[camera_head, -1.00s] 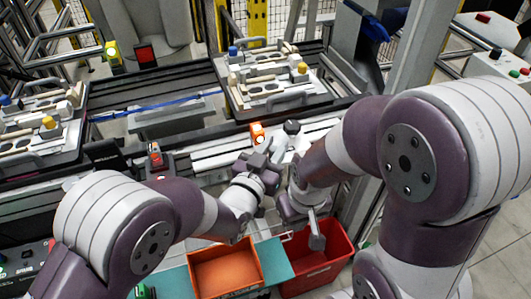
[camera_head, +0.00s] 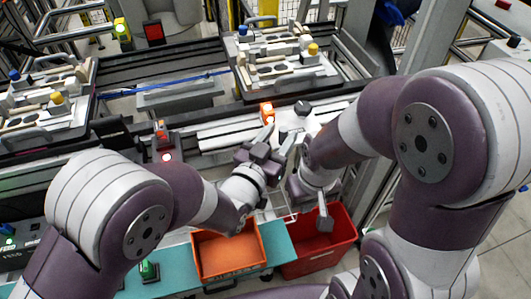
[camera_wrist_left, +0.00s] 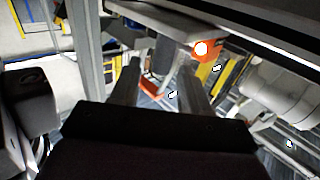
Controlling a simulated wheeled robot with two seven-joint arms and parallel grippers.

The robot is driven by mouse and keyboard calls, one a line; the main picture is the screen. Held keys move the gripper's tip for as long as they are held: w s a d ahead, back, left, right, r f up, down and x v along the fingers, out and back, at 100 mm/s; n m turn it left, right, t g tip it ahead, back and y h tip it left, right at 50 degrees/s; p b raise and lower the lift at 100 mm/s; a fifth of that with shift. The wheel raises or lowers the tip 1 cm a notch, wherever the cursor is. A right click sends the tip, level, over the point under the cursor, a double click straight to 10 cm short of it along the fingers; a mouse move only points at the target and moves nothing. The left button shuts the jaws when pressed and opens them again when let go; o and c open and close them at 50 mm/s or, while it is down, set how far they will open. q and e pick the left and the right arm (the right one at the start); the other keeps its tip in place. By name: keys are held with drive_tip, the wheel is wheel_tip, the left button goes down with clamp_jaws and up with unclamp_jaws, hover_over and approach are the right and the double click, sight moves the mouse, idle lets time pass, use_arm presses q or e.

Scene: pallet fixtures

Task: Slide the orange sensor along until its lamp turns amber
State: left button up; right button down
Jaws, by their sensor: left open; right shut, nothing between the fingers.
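The orange sensor (camera_head: 267,111) stands on the pale rail in front of the right-hand pallet. Its lamp glows very bright, whitish with an orange rim; its exact colour is hard to tell. In the left wrist view the orange sensor (camera_wrist_left: 209,54) is at the top, right of centre, with its lamp washed out white. My left gripper (camera_head: 276,140) is open just in front of the sensor, with its fingers pointing towards the rail; no contact is visible. In the left wrist view, my left gripper (camera_wrist_left: 158,82) is empty. My right gripper (camera_head: 325,222) is shut and empty over the red bin.
A second small orange-red device (camera_head: 161,131) with a red lamp stands further left. A dark knob (camera_head: 303,107) is right of the sensor. Pallets with fixtures (camera_head: 285,67) lie behind. An orange bin (camera_head: 228,265) and a red bin (camera_head: 335,250) stand in front.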

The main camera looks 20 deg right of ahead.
use_arm(q)
drive_tip(key=v, duration=0.9)
drive_tip(key=shift+s+a, duration=0.25)
drive_tip(key=shift+s, duration=0.05)
drive_tip(key=shift+f, duration=0.1)
drive_tip(key=s+a+f+n+g+y, duration=0.1)
drive_tip(key=a+f+g+y, duration=0.3)
drive_tip(key=f, duration=0.2)
drive_tip(key=s+a+f+g+y, duration=0.2)
drive_tip(key=a+f+g+y, duration=0.1)
drive_tip(key=f, duration=0.3)
drive_tip(key=s+a+n+g+y, duration=0.2)
drive_tip(key=a+g+y, duration=0.15)
drive_tip(key=a, duration=0.55)
drive_tip(key=a+r+n+g+y, duration=0.15)
drive_tip(key=a+r+n, duration=0.3)
drive_tip(key=a, duration=0.55)
wheel_tip(320, 180, up, 13)
drive_tip(key=p, duration=1.3)
drive_tip(key=shift+w+a+f+n, duration=0.15)
drive_tip(key=shift+a+f+n, duration=0.05)
drive_tip(key=shift+a+n, duration=0.25)
